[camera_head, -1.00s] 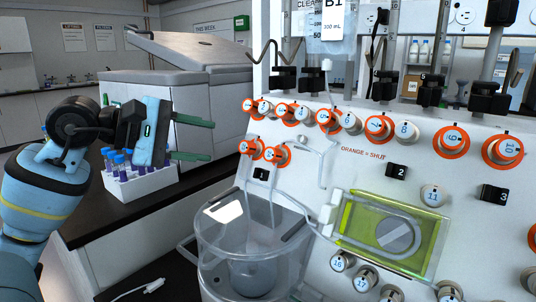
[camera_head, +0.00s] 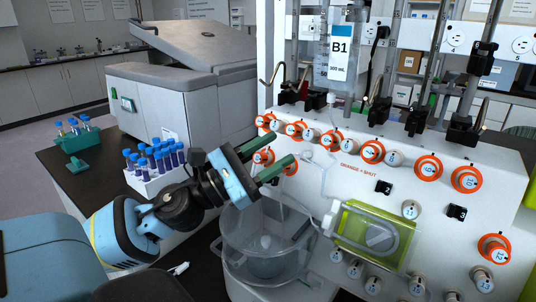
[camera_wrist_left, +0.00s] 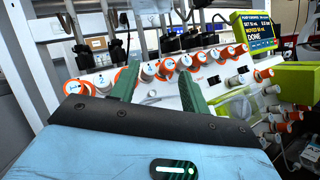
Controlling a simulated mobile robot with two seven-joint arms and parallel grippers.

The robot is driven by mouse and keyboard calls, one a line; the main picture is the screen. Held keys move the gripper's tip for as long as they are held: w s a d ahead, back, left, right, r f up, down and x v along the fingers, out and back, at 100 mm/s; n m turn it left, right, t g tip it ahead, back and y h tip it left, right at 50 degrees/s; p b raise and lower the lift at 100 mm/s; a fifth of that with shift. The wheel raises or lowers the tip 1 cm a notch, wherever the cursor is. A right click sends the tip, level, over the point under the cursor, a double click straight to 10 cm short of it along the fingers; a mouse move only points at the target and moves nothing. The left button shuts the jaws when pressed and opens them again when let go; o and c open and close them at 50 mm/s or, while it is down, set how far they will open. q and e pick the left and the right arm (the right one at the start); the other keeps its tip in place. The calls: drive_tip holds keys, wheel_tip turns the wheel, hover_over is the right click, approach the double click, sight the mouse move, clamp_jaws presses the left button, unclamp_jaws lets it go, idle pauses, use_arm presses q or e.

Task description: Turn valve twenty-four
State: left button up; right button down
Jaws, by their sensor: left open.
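The white panel (camera_head: 335,180) carries rows of numbered valve knobs, many with orange collars. I cannot surely read the number twenty-four on any of them. Two orange-collared valves sit below the top row at the left: a left one (camera_head: 264,156) and a right one (camera_head: 291,168). My left gripper (camera_head: 284,148) is open, its two green fingers reaching over these two valves and partly hiding them. I cannot tell whether it touches either. In the left wrist view, the open fingers (camera_wrist_left: 158,88) point at the panel, with orange-collared valves (camera_wrist_left: 166,66) beyond them.
A clear round vessel (camera_head: 262,255) stands below the fingers, with thin tubing running near them. A bag marked B1 (camera_head: 340,65) hangs above the panel. A rack of capped tubes (camera_head: 150,183) stands on the dark counter at left. A screen (camera_wrist_left: 258,32) reads DONE.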

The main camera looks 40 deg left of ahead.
use_arm(q)
drive_tip(key=s+f+n+g+y+p, duration=0.1)
drive_tip(key=f+n+y, duration=0.1)
drive_tip(key=n+y, duration=0.1)
drive_tip(key=s+a+f+n+y+p, duration=0.1)
drive_tip(key=f+n+y+p, duration=0.1)
drive_tip(key=n+y, duration=0.2)
drive_tip(key=s+f+n+g+y+p, duration=0.1)
drive_tip(key=f+n+y+p, duration=0.1)
drive_tip(key=f+n+y, duration=0.1)
drive_tip(key=shift+s+a+n+g+y, duration=0.25)
drive_tip(key=shift+a+n+g+y, duration=0.05)
drive_tip(key=shift+n, duration=0.2)
drive_tip(key=shift+w+a+p, duration=0.15)
drive_tip(key=shift+w+a, duration=0.1)
drive_tip(key=shift+w, duration=1.75)
drive_tip(key=shift+w+a+p, duration=0.15)
drive_tip(key=shift+w+a, duration=0.05)
drive_tip(key=shift+w, duration=1.75)
use_arm(e)
drive_tip(key=w+r+t, duration=0.2)
drive_tip(key=w+r, duration=0.4)
drive_tip(key=r, duration=0.3)
drive_tip(key=shift+d, duration=0.15)
use_arm(q)
drive_tip(key=shift+f, duration=0.1)
drive_tip(key=c, duration=1)
use_arm(e)
drive_tip(key=shift+f, duration=0.1)
